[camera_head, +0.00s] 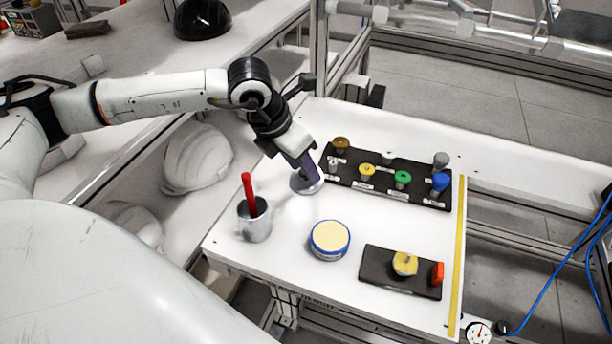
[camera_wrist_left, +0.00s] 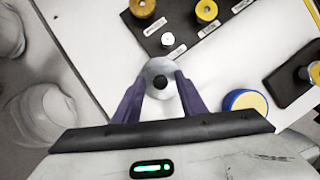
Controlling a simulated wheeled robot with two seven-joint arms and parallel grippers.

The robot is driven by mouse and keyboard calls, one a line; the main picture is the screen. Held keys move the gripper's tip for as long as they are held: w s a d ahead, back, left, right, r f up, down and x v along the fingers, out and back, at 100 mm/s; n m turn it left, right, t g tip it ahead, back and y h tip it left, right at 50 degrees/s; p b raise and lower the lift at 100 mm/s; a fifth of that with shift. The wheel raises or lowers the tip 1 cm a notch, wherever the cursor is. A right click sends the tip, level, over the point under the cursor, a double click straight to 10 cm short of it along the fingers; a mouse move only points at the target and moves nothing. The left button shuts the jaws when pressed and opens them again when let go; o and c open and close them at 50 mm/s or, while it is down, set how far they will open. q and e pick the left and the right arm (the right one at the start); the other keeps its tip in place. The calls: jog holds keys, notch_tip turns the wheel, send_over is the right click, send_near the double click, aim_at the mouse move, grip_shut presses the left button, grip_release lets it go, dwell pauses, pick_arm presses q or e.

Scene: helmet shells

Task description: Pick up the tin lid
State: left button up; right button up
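The tin lid is a round silver-grey disc (camera_head: 300,187) with a dark knob in its middle. It lies on the white table near the back left edge. In the left wrist view the lid (camera_wrist_left: 160,65) sits between my fingertips. My left gripper (camera_head: 312,180) is over the lid with its purple fingers pointing down. In the left wrist view the gripper (camera_wrist_left: 160,82) is open, with a finger on each side of the knob and a gap between. The open blue tin (camera_head: 329,240) with pale yellow contents stands nearer the front. My right gripper is out of view.
A metal cup (camera_head: 255,224) with a red-handled tool stands at the left. A black rack (camera_head: 322,168) with several coloured knobs is right beside the lid. A black block (camera_head: 375,272) with yellow and red parts lies at the front right. The table middle is clear.

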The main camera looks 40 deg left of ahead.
pick_arm(q)
grip_shut()
